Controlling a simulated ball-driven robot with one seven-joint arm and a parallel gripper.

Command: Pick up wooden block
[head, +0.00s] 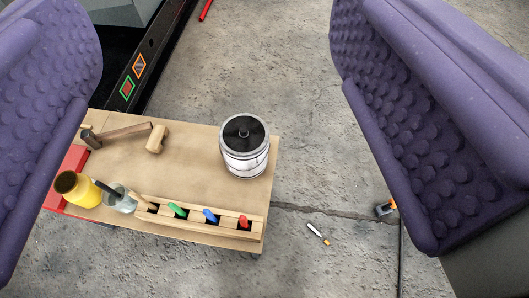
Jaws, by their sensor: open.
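My gripper (240,120) is open, with its two purple padded fingers wide apart at the left and right sides of the view. Nothing is between them at close range. A small pale wooden block (157,138) lies on a tan board (190,190) below, left of the middle. It is beside the end of a brown handle, and I cannot tell whether the two are joined. A long wooden block (206,219) with several square pockets lies along the board's front edge. It holds tools with green, blue and red handles. My gripper is above and apart from both.
A round metal canister (244,146) with a black lid stands at the board's right. A yellow jar (78,189) and a glass jar (120,199) stand at the front left. A black case (130,60) is behind. Small items lie on the concrete floor (330,190), which is mostly clear.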

